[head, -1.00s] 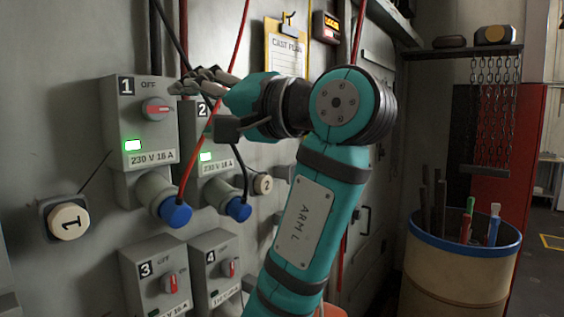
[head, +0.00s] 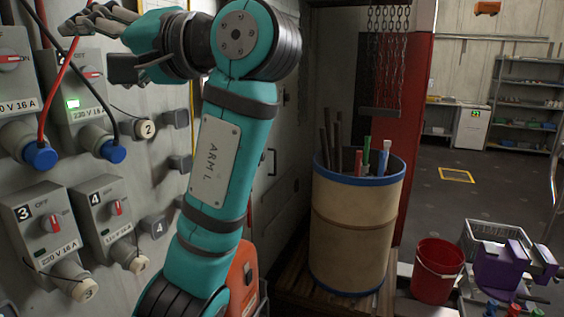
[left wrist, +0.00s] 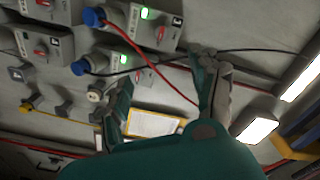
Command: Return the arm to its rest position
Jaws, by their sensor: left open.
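My left arm (head: 215,150), teal and marked ARM L, rises in the middle left of the head view with its elbow-like joint at the top. My left gripper (head: 88,45) is at the upper left, in front of the switch boxes, its fingers spread. My right gripper is not in view.
Switch box 2 (head: 75,85) has a lit green lamp and a blue plug (head: 112,150). Boxes 3 (head: 40,225) and 4 (head: 105,205) sit below. A tan barrel (head: 355,225) holding rods stands right of my arm. A red bucket (head: 437,270) and purple vise (head: 505,265) are farther right.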

